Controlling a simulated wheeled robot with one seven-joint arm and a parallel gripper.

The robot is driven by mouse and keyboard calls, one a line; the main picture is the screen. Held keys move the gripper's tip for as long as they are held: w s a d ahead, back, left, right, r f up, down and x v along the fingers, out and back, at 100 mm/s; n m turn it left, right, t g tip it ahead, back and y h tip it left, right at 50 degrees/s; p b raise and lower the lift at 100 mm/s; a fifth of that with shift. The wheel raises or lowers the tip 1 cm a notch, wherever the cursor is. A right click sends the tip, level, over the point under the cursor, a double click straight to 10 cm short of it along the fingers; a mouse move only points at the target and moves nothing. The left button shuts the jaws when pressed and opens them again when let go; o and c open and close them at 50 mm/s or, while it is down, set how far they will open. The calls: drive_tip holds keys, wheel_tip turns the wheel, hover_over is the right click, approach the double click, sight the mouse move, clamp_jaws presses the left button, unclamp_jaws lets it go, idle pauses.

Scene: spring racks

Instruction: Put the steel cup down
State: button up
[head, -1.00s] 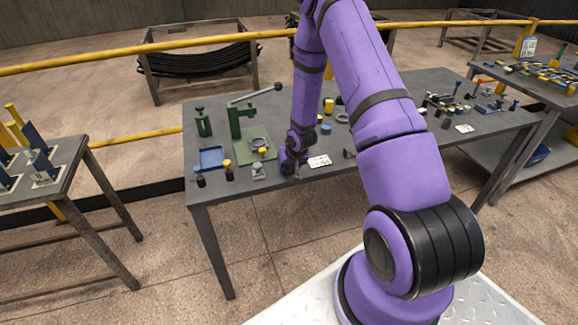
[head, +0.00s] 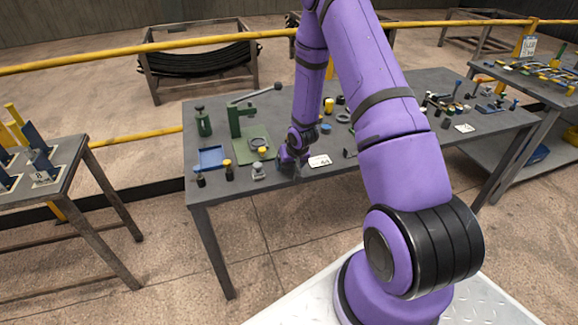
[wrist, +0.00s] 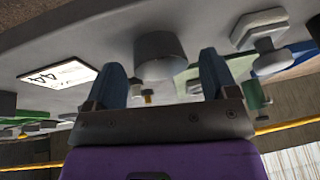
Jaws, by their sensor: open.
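The steel cup (wrist: 160,52) is a plain grey cylinder in the wrist view, which shows the table upside down. It stands on the grey tabletop, and its base appears to touch the surface. My gripper (wrist: 163,80) is open, with one blue finger on each side of the cup's near end and visible gaps beside it. In the head view my gripper (head: 291,163) is low over the table's front half, beside a white label card (head: 319,161). The cup is not clearly made out there, as my wrist covers that spot.
On the grey table (head: 232,191), a blue tray (head: 211,158), a green lever press (head: 238,122) and small yellow-topped pieces stand left of my gripper. A grey hex-shaped part (head: 258,172) is near the front edge. More small parts lie to the right.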

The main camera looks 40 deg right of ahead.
drive_tip(key=s+a+r+n+h, duration=0.1)
drive_tip(key=s+a+r, duration=0.25)
drive_tip(key=r, duration=0.85)
drive_tip(key=s+a+r, duration=0.2)
drive_tip(key=s+r, duration=0.3)
drive_tip(key=r, duration=0.7)
drive_tip(key=s+a+r+n+h, duration=0.15)
drive_tip(key=s+r, duration=0.35)
drive_tip(key=r, duration=0.7)
drive_tip(key=s+a+r+y, duration=0.1)
drive_tip(key=s+a+r, duration=0.3)
drive_tip(key=s, duration=0.5)
drive_tip(key=s+a+r+y, duration=0.1)
drive_tip(key=s+a+r, duration=0.3)
drive_tip(key=s, duration=0.6)
wheel_tip(320, 180, up, 3)
drive_tip(key=shift+f+n+t, duration=0.1)
drive_tip(key=shift+n+t, duration=0.2)
drive_tip(key=shift+n, duration=0.15)
